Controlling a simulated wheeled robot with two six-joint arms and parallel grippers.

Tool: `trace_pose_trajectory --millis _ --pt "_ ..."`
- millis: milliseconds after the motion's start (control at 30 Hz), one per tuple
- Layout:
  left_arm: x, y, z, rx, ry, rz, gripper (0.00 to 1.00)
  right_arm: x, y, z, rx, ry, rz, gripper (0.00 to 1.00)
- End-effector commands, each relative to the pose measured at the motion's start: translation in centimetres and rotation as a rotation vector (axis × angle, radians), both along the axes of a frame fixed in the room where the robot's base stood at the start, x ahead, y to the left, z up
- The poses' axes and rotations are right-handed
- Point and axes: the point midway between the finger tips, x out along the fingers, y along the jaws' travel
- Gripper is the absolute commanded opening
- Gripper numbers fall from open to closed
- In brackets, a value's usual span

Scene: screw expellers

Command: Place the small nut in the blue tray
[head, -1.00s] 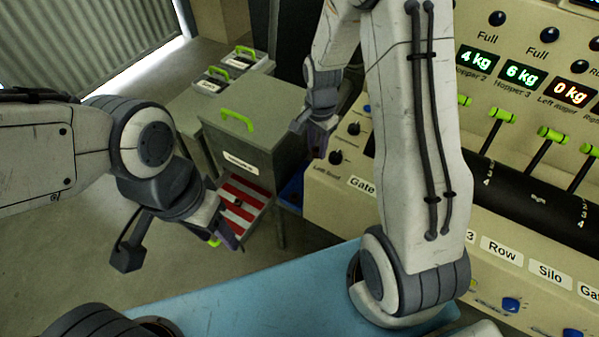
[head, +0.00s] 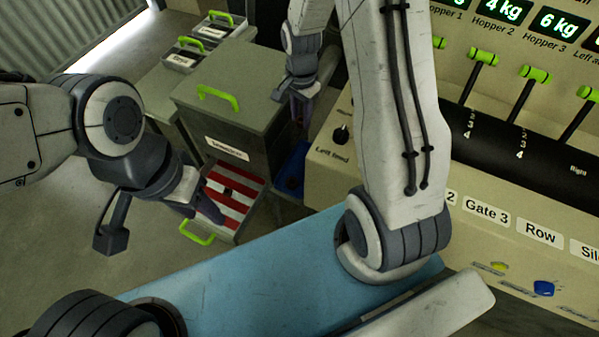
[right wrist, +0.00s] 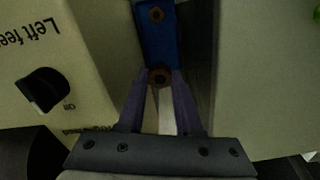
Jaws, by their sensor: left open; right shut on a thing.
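In the right wrist view my right gripper (right wrist: 160,85) is shut on a small brown nut (right wrist: 160,76), held between its purple fingertips. In the head view the blue tray (head: 296,160) sits low between the grey cabinet and the beige machine. My right gripper (head: 302,108) is above it there, and the held nut cannot be made out. My left gripper (head: 205,208) is open and empty, beside the open drawer (head: 236,192) with red and white stripes.
The grey cabinet (head: 230,105) with a green handle stands left of the tray. The beige machine (head: 335,175) with knobs and levers borders it on the right. Smaller drawer units (head: 185,62) stand behind. A light blue surface (head: 240,270) lies in front.

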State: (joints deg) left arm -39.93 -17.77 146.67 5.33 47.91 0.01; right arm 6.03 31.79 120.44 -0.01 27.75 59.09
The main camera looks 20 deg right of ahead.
Motion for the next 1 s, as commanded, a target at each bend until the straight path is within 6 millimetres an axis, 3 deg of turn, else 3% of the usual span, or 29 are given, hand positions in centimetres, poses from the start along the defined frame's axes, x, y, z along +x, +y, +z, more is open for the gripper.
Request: trace_pose_trajectory --millis 33,200,400,533,733,1000 --pt "0.0 0.0 -2.1 0.000 0.000 0.000 0.50 0.0 0.1 -2.1 0.000 0.001 0.001 0.00" --pt "0.0 0.0 -6.7 0.001 0.001 0.000 0.50 0.1 0.2 -6.7 0.000 0.001 0.003 0.00" --pt "0.0 0.0 -11.1 0.001 0.001 0.000 0.50 0.1 0.3 -11.1 0.000 0.000 0.004 0.00" --pt "0.0 0.0 -12.8 0.000 0.000 0.000 0.50 0.1 0.3 -12.8 0.000 0.000 0.004 0.00" --pt "0.0 0.0 -13.7 0.000 0.000 -0.001 0.50 0.0 0.2 -14.3 0.000 0.002 0.004 0.00" --pt "0.0 0.0 -14.2 0.000 0.000 0.000 0.50 0.0 0.2 -18.9 0.001 0.004 0.003 0.00"
